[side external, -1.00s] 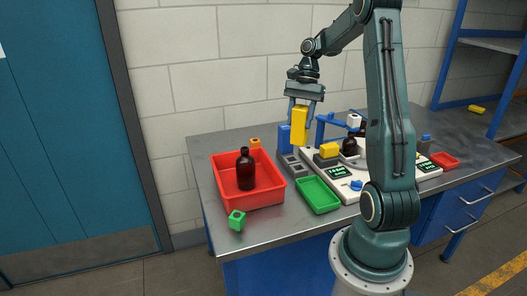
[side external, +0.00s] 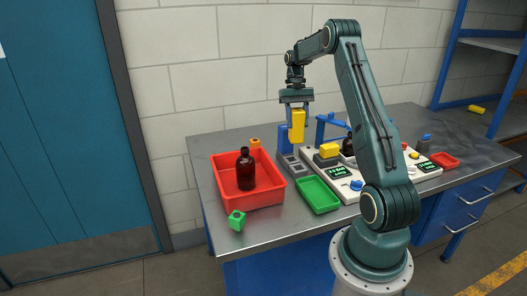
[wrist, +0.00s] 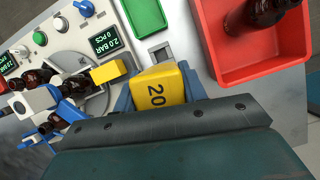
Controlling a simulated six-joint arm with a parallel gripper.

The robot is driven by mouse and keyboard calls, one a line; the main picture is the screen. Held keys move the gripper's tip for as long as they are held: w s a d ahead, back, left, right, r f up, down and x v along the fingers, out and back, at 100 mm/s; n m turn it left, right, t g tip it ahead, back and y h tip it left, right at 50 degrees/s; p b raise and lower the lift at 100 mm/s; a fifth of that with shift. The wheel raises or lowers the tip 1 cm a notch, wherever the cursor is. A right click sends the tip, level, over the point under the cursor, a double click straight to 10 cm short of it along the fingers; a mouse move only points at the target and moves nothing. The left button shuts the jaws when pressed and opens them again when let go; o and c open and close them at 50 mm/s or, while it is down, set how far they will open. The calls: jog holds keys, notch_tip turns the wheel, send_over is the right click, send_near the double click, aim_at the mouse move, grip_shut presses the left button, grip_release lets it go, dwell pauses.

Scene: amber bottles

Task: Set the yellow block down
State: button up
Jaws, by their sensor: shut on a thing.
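A yellow block (side external: 297,125) hangs upright in my gripper (side external: 296,110), above the back of the workbench. It is in front of or over a grey and blue stand (side external: 291,163); the exact gap below it cannot be told. In the wrist view the yellow block (wrist: 158,86) shows a face marked "20" between the two blue fingers of my gripper (wrist: 160,92), which is shut on it. Its lower end is partly hidden in that view.
A red tray (side external: 269,192) with a brown bottle (side external: 245,170) stands left. A green tray (side external: 318,196) is in front. A machine panel (side external: 345,190) with another yellow block (side external: 329,150) is right. A green nut-like piece (side external: 237,220) lies near the front edge.

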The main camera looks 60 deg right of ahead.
aim_at(294, 138)
jog(key=shift+w+d+f+n+g+h, duration=0.15)
jog(key=shift+w+d+f+n, duration=0.25)
jog(key=shift+f+n, duration=0.15)
jog(key=shift+w+d+f+n+g+h, duration=0.15)
jog(key=shift+w+d+f+n, duration=0.25)
jog(key=shift+f, duration=0.25)
jog(key=shift+f, duration=0.15)
jog(key=shift+f, duration=2.35)
jog(key=shift+f, duration=0.6)
jog(key=o, duration=1.1)
jog(key=shift+c, duration=0.2)
jog(key=shift+r, duration=0.1)
